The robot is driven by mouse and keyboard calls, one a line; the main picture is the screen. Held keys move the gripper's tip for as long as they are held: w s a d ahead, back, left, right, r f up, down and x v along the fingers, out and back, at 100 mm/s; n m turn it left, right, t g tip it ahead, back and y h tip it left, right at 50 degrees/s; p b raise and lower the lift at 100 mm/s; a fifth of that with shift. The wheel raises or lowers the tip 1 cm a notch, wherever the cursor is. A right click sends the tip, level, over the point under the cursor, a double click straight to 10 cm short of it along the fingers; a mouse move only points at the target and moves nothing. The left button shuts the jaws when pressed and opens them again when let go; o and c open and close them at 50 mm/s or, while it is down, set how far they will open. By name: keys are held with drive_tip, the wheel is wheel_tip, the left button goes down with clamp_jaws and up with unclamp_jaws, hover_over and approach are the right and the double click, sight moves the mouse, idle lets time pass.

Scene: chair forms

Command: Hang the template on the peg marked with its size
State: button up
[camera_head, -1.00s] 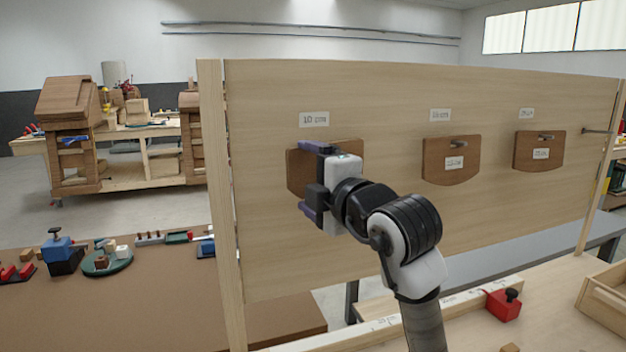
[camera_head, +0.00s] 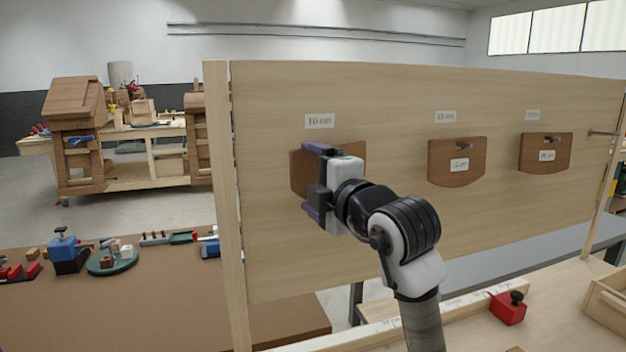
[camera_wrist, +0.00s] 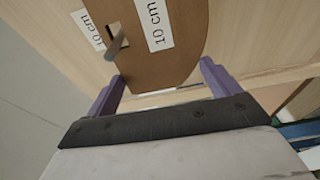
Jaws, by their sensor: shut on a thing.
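My gripper (camera_head: 314,180) is shut on the brown template (camera_head: 350,158), its purple fingers on opposite edges, in front of the board's left part. In the wrist view the template (camera_wrist: 185,50) bears a "10 cm" label and has a slot. A grey peg (camera_wrist: 117,42) shows at this slot and appears to pass through it. A "10 cm" label (camera_wrist: 87,30) is on the board beside it; in the head view this label (camera_head: 320,121) sits just above the template. My gripper hides part of the template and this peg in the head view.
The upright wooden board (camera_head: 400,95) carries two other templates, in the middle (camera_head: 457,175) and right (camera_head: 545,160), each on a peg. A bare peg (camera_head: 603,133) sticks out at far right. A red block (camera_head: 507,310) and wooden tray (camera_head: 608,300) lie on the bench below.

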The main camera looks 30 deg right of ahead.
drive_tip(key=shift+f, duration=0.1)
idle(0.3)
drive_tip(key=o, duration=0.8)
drive_tip(key=shift+s, duration=0.1)
drive_tip(key=s+b, duration=0.4)
drive_tip(key=s, duration=0.9)
drive_tip(key=shift+s+a, duration=0.3)
drive_tip(key=shift+a, duration=0.05)
